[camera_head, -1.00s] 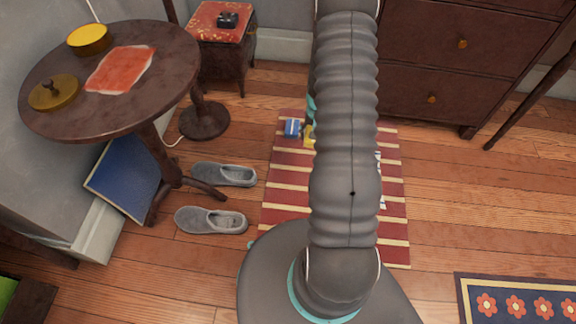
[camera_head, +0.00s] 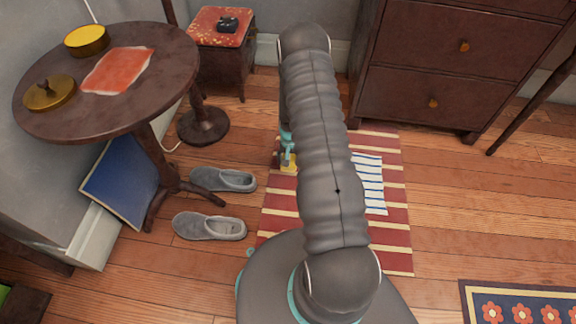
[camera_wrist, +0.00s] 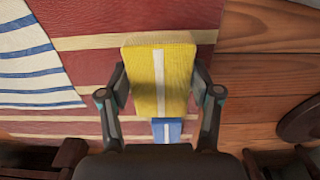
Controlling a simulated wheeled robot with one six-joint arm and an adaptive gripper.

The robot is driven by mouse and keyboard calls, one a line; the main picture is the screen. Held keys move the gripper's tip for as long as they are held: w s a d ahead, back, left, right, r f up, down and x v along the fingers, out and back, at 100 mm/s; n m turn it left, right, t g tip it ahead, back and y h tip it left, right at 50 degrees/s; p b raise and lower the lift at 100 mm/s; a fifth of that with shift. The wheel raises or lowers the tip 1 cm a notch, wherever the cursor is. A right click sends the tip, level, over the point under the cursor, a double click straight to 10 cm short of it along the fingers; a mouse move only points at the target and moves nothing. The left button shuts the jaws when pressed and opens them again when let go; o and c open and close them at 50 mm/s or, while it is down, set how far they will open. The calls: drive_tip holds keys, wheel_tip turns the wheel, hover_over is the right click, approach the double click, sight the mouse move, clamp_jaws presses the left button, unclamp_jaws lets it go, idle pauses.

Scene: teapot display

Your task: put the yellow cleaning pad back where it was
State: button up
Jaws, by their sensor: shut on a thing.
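The yellow cleaning pad (camera_wrist: 158,80) has a white stripe down its middle. My gripper (camera_wrist: 160,88) is shut on it, with one finger at each side of the pad in the wrist view. In the head view the pad (camera_head: 289,165) shows small beside my arm, over the left part of the red and cream striped rug (camera_head: 285,203). I cannot tell whether it touches the rug. A blue pad with a white stripe (camera_wrist: 167,131) shows just below the yellow pad in the wrist view. It is hidden in the head view.
A white cloth with blue stripes (camera_head: 369,185) lies on the rug, right of my arm. Grey slippers (camera_head: 210,226) lie left of the rug, by a round table (camera_head: 150,75). A chest of drawers (camera_head: 435,75) stands behind.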

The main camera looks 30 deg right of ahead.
drive_tip(key=shift+w+a+f, duration=0.2)
drive_tip(key=shift+a+f, duration=0.05)
drive_tip(key=shift+f, duration=1.9)
drive_tip(key=shift+b, duration=0.3)
drive_tip(key=shift+f, duration=0.3)
drive_tip(key=o, duration=1)
drive_tip(key=shift+r, duration=0.1)
